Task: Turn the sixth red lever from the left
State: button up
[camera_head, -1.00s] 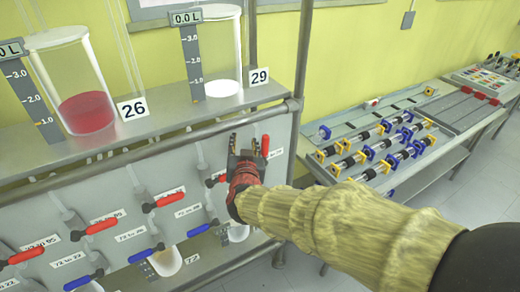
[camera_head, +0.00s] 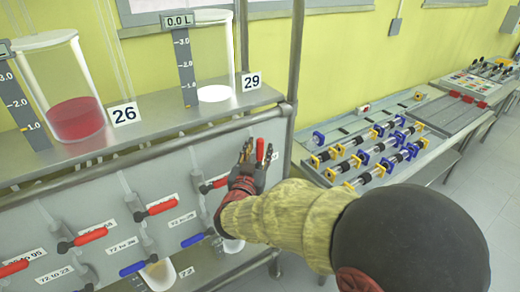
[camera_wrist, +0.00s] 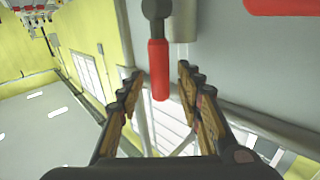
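A panel of red and blue levers stands at the left in the head view. The rightmost red lever (camera_head: 260,150) points upright, and it also shows in the wrist view (camera_wrist: 159,70). The other red levers, such as one (camera_head: 155,208) left of it and another (camera_head: 90,235), lie near level. My gripper (camera_head: 254,151) is at the upright red lever. In the wrist view its fingers (camera_wrist: 160,88) are apart, with the lever between them and a gap on each side. The panel's left end is out of view, so I cannot count the levers from the left.
Blue levers (camera_head: 195,239) sit lower on the panel. A steel shelf (camera_head: 165,130) above carries a vessel with red liquid (camera_head: 78,118) and another vessel (camera_head: 214,92). A metal post (camera_head: 297,60) stands right of my gripper. A table with tube devices (camera_head: 370,150) is further right.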

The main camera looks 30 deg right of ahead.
jog(key=shift+x, duration=0.8)
jog(key=c, duration=0.3)
grip_shut()
